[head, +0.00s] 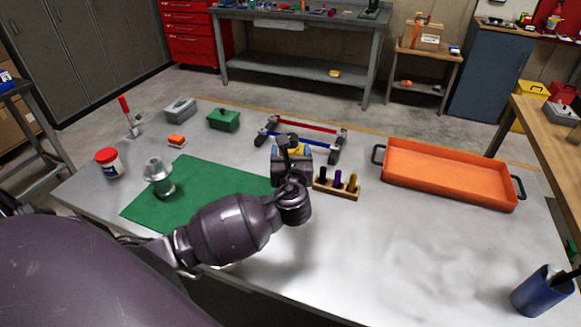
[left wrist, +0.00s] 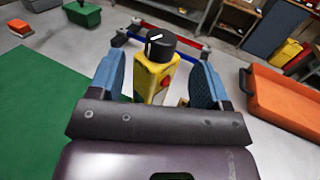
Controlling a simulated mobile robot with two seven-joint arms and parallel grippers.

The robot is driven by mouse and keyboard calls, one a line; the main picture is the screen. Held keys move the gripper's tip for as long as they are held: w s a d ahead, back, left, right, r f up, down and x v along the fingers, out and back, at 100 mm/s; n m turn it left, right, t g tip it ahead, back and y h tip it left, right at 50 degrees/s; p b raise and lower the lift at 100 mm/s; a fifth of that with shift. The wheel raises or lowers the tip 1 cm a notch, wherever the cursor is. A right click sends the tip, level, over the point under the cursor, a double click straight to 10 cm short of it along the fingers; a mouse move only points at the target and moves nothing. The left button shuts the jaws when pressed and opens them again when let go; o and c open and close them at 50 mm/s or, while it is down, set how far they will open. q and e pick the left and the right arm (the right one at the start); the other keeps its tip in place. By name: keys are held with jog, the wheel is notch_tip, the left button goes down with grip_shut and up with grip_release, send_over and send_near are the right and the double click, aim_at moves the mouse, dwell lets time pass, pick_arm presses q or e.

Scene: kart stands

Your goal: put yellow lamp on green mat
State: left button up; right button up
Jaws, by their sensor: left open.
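The fingers are apart, with a gap visible on each side of the lamp. In the head view my left gripper (head: 290,152) hides most of the lamp. The green mat (head: 218,183) lies flat to the left of the gripper, partly covered by my arm; it also shows in the left wrist view (left wrist: 40,112). My right gripper is not in view.
A silver cylinder (head: 158,178) stands on the mat's left part. A wooden block with pegs (head: 338,188) is close right of my gripper. A red and blue bar frame (head: 305,128) is behind. An orange tray (head: 450,177) lies right. The mat's middle is clear.

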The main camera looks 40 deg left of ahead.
aim_at(291, 141)
pick_arm(q)
jog(key=shift+x, duration=3.4)
jog(key=shift+d, duration=0.1)
grip_shut()
